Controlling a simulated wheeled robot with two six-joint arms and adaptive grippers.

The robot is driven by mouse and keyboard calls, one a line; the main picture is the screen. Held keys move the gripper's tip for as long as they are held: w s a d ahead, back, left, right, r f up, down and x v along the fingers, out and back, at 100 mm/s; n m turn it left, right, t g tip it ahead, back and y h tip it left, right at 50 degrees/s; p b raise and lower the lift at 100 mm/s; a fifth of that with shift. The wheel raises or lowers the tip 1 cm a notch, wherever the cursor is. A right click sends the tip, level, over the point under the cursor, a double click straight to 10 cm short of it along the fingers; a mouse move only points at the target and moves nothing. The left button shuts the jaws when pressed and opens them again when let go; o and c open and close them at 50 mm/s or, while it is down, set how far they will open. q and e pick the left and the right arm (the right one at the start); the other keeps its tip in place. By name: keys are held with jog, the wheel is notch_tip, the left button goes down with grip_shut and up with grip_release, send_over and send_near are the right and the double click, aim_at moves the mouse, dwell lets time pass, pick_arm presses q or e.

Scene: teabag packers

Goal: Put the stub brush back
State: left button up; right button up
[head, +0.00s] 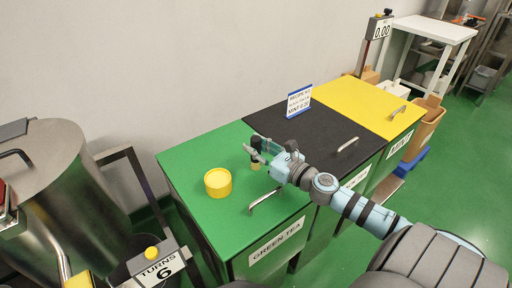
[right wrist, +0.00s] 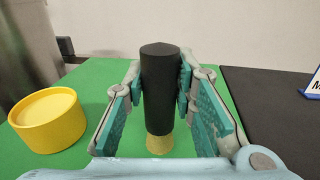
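The stub brush (right wrist: 160,88) has a black handle and tan bristles and stands upright, bristles down, between the fingers of my right gripper (right wrist: 160,85). The fingertips close in on both sides of its handle. In the head view my right gripper (head: 262,153) is over the green lid, and the tan bristle end of the brush (head: 256,166) shows below it. I cannot tell whether the bristles touch the lid. A yellow round tub (head: 217,182) stands left of the brush, and also shows in the right wrist view (right wrist: 48,120). My left gripper is not in view.
The green bin lid (head: 190,156) has a metal handle at its front. A black lid (head: 300,130) with a small sign (head: 299,101) and a yellow lid (head: 365,105) adjoin it. A steel drum (head: 65,190) stands at left. The wall is behind.

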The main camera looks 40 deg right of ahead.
aim_at(259, 149)
jog(key=shift+o, duration=1.1)
jog(key=shift+r, duration=0.2)
jog(key=s+b, duration=0.1)
jog(key=b, duration=0.1)
jog(key=s+f+b, duration=0.1)
jog(key=shift+d+b, duration=0.3)
jog(key=shift+b, duration=0.05)
jog(key=shift+s+a+r, duration=0.1)
jog(key=shift+s+r, duration=0.15)
jog(key=shift+s, duration=0.25)
jog(key=s+p, duration=0.4)
jog(key=s, duration=0.1)
jog(key=s+d+r+p, duration=0.1)
jog(key=s+p, duration=0.1)
jog(key=s, duration=0.1)
jog(key=shift+s, duration=0.2)
jog(key=shift+s+f, duration=0.1)
jog(key=shift+s, duration=0.15)
jog(key=shift+f, duration=0.1)
